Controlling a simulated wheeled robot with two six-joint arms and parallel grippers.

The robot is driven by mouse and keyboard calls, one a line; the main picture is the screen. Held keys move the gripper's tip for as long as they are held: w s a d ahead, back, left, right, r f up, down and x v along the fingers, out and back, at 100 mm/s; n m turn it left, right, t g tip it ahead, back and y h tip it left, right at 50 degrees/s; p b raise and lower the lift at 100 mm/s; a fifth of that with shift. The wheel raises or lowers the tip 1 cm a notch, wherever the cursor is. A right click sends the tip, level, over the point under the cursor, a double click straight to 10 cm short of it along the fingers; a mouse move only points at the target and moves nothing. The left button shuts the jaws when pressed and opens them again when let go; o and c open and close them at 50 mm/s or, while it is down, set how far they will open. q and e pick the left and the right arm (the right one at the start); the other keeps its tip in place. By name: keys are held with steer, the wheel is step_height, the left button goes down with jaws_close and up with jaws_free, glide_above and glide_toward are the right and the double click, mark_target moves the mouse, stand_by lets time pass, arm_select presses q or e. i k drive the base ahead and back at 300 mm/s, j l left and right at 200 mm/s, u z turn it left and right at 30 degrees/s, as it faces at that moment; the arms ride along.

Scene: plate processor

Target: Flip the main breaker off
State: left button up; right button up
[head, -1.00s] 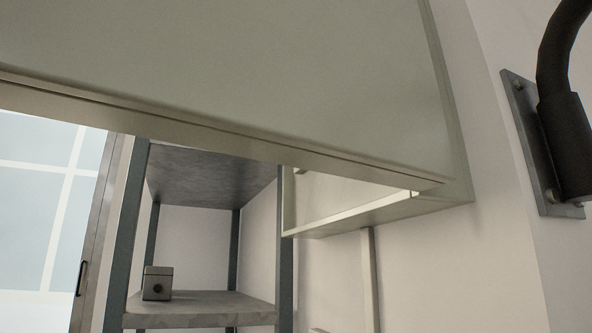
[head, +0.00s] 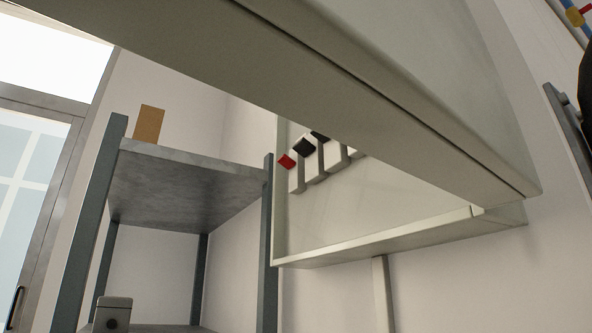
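A pale grey-green electrical panel box (head: 400,242) is fixed to the wall at the centre right. Its door (head: 370,95) stands open and crosses the upper part of the view close to me, hiding much of the inside. Inside the box, a row of breakers shows: a small red piece (head: 287,161) at the left end and white breakers (head: 316,168) with black levers (head: 303,147). I cannot tell for sure which is the main breaker, nor its position. Neither of my grippers is in view.
A metal shelf unit (head: 190,188) stands left of the box, with a brown box (head: 148,124) on its top and a small grey device (head: 112,313) lower down. A glazed door (head: 28,165) is at far left. A dark bracket (head: 570,125) is on the right wall.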

mark_target(284, 160)
steer(key=j, duration=0.15)
steer(key=j+z, duration=0.2)
steer(key=j, duration=0.45)
steer(key=i+j+z, duration=0.2)
steer(key=j, duration=0.5)
steer(key=k+j+z, duration=0.15)
steer(key=j, duration=0.45)
steer(key=j+z, duration=0.2)
steer(key=j, duration=0.5)
steer(key=k+j+z, duration=0.2)
steer(key=j, duration=0.45)
steer(key=i, duration=0.05)
